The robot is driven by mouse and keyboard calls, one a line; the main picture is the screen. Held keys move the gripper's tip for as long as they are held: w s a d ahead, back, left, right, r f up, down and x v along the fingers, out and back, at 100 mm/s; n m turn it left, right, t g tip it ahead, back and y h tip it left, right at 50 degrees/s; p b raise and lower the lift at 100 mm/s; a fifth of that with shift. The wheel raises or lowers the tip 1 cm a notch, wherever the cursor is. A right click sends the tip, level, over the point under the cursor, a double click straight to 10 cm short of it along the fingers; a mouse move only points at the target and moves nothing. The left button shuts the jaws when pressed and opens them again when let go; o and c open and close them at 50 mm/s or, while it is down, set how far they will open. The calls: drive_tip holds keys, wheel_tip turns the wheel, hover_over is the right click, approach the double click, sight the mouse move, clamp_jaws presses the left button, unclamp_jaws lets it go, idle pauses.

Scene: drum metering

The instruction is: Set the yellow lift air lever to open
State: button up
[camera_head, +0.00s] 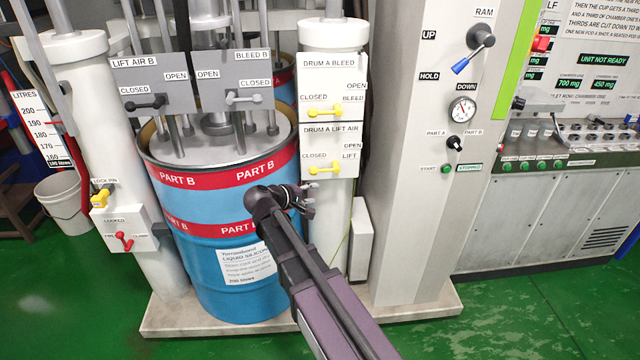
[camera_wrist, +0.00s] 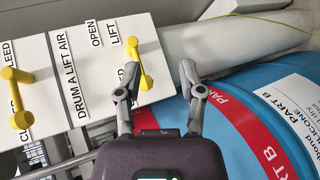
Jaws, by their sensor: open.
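The yellow lift air lever (camera_head: 325,169) is on the white panel marked DRUM A LIFT AIR (camera_head: 331,136). It lies nearly level between the words CLOSED and LIFT, with OPEN above on the right. In the wrist view the lever (camera_wrist: 140,65) appears just beyond the fingertips, nearer the left finger. My gripper (camera_wrist: 160,68) points toward the panel's edge with its fingers apart, and I see no contact. The left finger partly hides the CLOSED label.
A second yellow lever (camera_head: 325,111) sits above on the DRUM A BLEED panel (camera_head: 331,75). A blue drum (camera_head: 210,250) stands close behind and left of my gripper. Grey valve panels (camera_head: 150,80) hang above it. A white column (camera_head: 420,200) rises at right.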

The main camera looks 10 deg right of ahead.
sight(319, 171)
drive_tip(key=w+a+r+n+t+h+b, duration=0.1)
drive_tip(key=w+a+n+t+b, duration=0.1)
drive_tip(key=a, duration=0.3)
drive_tip(key=shift+w+a+t, duration=0.4)
drive_tip(key=shift+w+t, duration=0.3)
drive_tip(key=shift+w, duration=0.2)
drive_tip(key=shift+h, duration=0.3)
drive_tip(key=b+x, duration=0.2)
drive_tip(key=x, duration=1.2)
drive_tip(key=shift+s+f, duration=0.1)
clamp_jaws()
